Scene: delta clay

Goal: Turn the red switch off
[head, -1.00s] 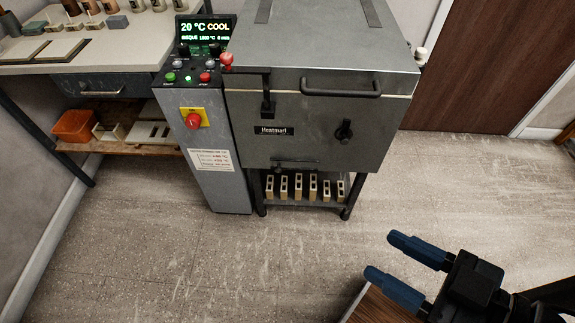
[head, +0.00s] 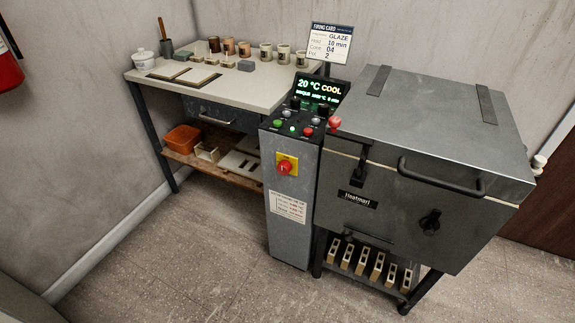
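The red switch (head: 285,167) is a round red knob on a yellow square plate (head: 294,158). It sits on the front of the grey control cabinet (head: 290,236), in the middle of the head view. The knob's exact setting is too small to tell. Above it, a sloped panel holds small red and green buttons and a lit display (head: 318,89) reading 20 °C COOL. My gripper is out of the picture now, and nothing covers the switch.
The grey kiln (head: 400,200) stands against the cabinet's right side, with a protruding handle (head: 440,176). A worktable (head: 235,88) with cups stands at the left, an orange bin (head: 183,138) on its lower shelf. The floor in front is clear.

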